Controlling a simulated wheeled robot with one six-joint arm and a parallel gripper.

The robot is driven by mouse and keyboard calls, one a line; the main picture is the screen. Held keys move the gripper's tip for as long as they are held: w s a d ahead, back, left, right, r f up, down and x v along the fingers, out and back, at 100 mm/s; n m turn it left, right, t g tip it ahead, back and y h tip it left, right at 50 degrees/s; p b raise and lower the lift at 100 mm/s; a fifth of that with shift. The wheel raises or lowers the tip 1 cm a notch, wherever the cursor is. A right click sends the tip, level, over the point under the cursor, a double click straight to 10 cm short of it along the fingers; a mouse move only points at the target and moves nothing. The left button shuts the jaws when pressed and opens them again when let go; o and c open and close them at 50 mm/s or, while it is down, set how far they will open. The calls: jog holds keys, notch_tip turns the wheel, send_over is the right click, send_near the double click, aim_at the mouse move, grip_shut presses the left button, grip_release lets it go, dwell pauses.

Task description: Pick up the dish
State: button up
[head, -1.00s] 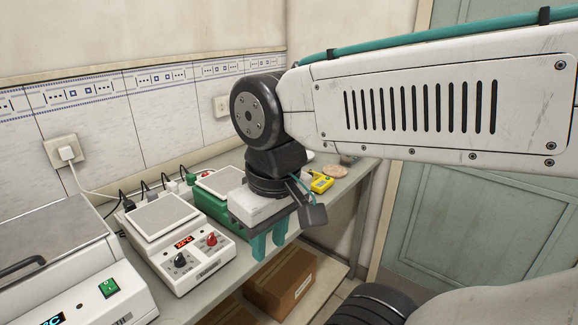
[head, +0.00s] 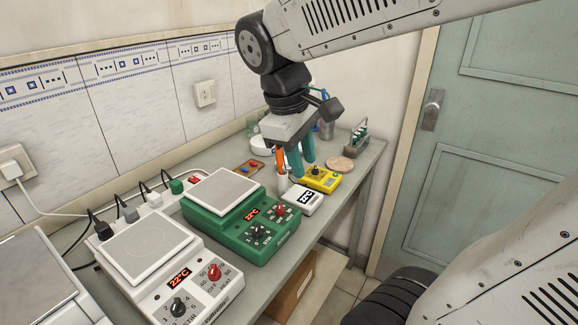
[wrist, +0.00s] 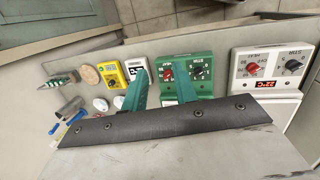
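A white round item (head: 261,146), possibly the dish, sits at the back of the bench, left of my gripper in the head view and partly hidden by it. In the wrist view, two small white round items (wrist: 100,104) lie left of my fingers; I cannot tell which is the dish. My gripper (head: 302,166) points down above the bench, near the yellow meter (head: 320,179). Its teal fingers are apart with nothing held between them, as the wrist view also shows (wrist: 161,72).
A green hotplate (head: 240,215) and a white hotplate (head: 170,270) stand nearer. A small white meter (head: 297,198) lies beside the yellow one. A round tan pad (head: 341,164) and a rack of small bottles (head: 359,140) are at the far end, by the wall.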

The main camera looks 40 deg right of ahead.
jog(key=w+d+f+n+g+h, duration=0.1)
jog(key=w+d+f+n+h, duration=0.15)
jog(key=w, duration=0.65)
jog(key=w+d+f+n+g+h, duration=0.1)
jog(key=w+d+f+n+h, duration=0.2)
jog(key=w, duration=0.6)
jog(key=w+d+f+n+h, duration=0.1)
jog(key=w+d+n, duration=0.2)
jog(key=w+n, duration=0.35)
jog(key=w+f+h, duration=0.2)
jog(key=w+f, duration=0.3)
jog(key=w, duration=0.3)
jog(key=n+g+h, duration=0.1)
jog(key=n+h, duration=0.1)
jog(key=n, duration=0.2)
send_near(287, 166)
jog(key=w+r, duration=0.1)
jog(key=w+a+r, duration=0.1)
jog(key=r, duration=0.1)
jog(key=shift+w, duration=0.15)
jog(key=shift+d+f, duration=0.45)
jog(key=shift+d, duration=0.2)
jog(key=shift+d+f, duration=0.4)
jog(key=shift+d, duration=0.25)
jog(key=x, duration=0.5)
jog(key=shift+s+d+r, duration=0.1)
jog(key=shift+s, duration=0.15)
grip_shut()
